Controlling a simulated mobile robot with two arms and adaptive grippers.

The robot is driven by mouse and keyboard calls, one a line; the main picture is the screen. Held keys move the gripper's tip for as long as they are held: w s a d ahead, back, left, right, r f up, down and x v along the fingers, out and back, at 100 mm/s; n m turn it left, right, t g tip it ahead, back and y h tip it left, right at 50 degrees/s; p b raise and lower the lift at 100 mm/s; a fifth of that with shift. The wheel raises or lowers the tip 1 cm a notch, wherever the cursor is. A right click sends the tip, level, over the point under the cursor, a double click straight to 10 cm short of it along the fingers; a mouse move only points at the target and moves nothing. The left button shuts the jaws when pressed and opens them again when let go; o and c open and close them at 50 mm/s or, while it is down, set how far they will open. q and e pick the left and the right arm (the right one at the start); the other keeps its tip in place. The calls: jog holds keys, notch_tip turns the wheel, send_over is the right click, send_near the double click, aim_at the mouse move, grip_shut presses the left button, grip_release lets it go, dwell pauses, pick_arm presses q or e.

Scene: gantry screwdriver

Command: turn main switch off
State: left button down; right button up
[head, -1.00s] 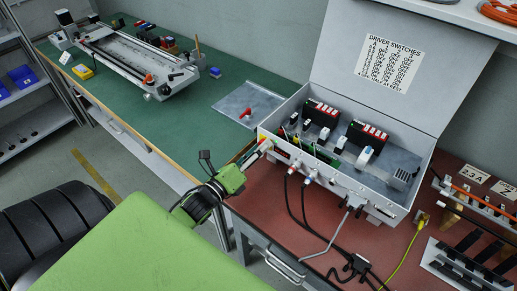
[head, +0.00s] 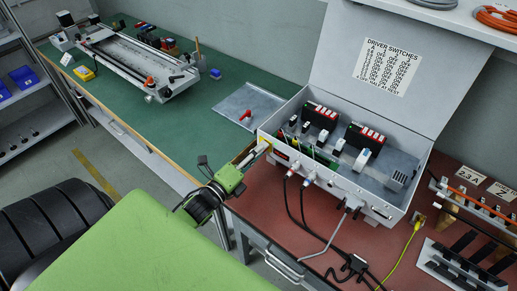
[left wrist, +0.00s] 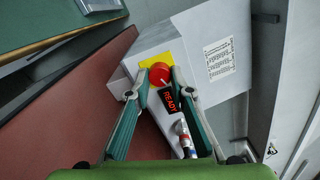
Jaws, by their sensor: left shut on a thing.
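The main switch is a red knob (left wrist: 160,73) on a yellow plate (left wrist: 148,63) at the end of the grey control box (head: 340,178). In the left wrist view the two fingertips of my left gripper (left wrist: 160,80) sit on either side of the knob and are shut on it. In the head view my left gripper (head: 261,149) reaches the box's left front corner. Its fingers largely hide the knob there, and a little yellow shows. My right gripper is in neither view.
A display reading READY (left wrist: 170,100) is beside the knob. The box's lid (head: 400,60) is up, with a driver switches label. Black cables (head: 300,215) hang from the box front over the red bench top. A grey plate with a red part (head: 245,115) lies on the green bench.

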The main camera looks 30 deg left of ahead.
pick_arm(q)
jog(key=shift+r+n+p, duration=0.1)
jog(key=shift+n+p, duration=2.2)
jog(key=shift+n, duration=4.5)
jog(key=c, duration=1.8)
grip_release()
jog(key=shift+s, duration=0.1)
jog(key=s, duration=0.8)
jog(key=s+a, duration=0.1)
jog(key=s, duration=0.2)
jog(key=shift+s, duration=0.4)
jog(key=shift+w, duration=0.1)
